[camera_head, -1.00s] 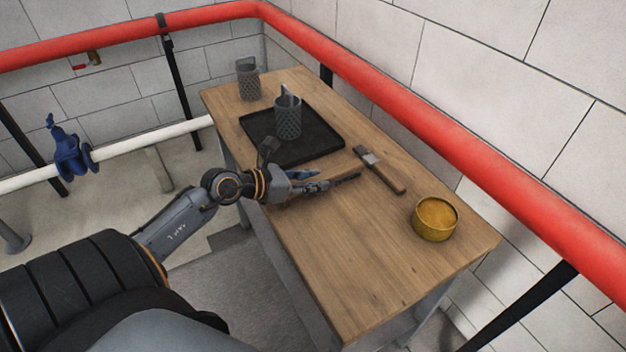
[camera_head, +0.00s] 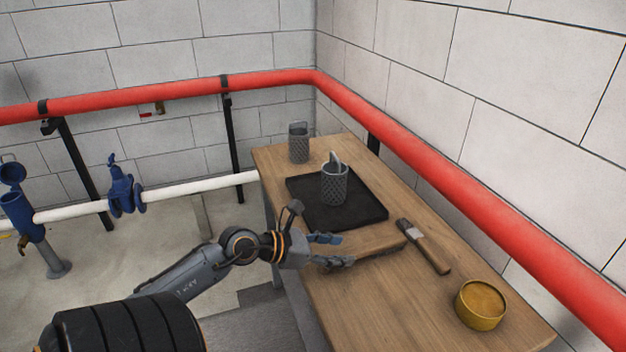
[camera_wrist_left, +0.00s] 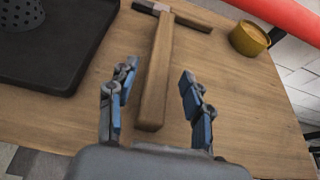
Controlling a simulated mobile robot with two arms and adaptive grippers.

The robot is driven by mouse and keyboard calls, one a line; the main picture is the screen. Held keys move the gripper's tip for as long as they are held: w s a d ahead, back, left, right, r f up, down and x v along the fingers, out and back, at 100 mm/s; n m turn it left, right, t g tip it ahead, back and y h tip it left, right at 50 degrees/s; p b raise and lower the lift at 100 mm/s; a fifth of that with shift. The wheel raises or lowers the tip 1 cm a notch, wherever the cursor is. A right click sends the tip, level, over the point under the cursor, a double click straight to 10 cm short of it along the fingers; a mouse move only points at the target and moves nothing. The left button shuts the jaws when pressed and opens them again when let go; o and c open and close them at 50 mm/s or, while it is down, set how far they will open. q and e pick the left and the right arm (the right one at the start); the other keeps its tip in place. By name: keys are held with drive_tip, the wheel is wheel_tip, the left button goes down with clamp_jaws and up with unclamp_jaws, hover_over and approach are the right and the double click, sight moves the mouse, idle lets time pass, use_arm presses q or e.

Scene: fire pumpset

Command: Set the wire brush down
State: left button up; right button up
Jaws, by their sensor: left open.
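The wire brush (camera_head: 380,241), with a long wooden handle, lies on the wooden table (camera_head: 350,305), just in front of the black tray. In the left wrist view the brush (camera_wrist_left: 154,80) lies lengthwise, its near end between the fingertips. My left gripper (camera_head: 333,250) is open around that end, low over the table. In the wrist view the gripper (camera_wrist_left: 158,100) has its blue-padded fingers apart, with gaps on both sides of the wood. The bristles are mostly hidden. My right gripper is not in view.
A flat brush (camera_head: 428,248) with a metal ferrule lies beyond the wire brush's far end. A yellow tin (camera_head: 481,306) stands at the right. The black tray (camera_head: 365,212) holds a grey mesh cup (camera_head: 334,186); another cup (camera_head: 299,143) stands behind. A red pipe (camera_head: 470,197) runs along the wall.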

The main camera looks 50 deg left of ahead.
use_arm(q)
drive_tip(key=v, duration=0.7)
drive_tip(key=shift+s+r, duration=0.1)
drive_tip(key=shift+s, duration=0.05)
drive_tip(key=shift+a, duration=0.1)
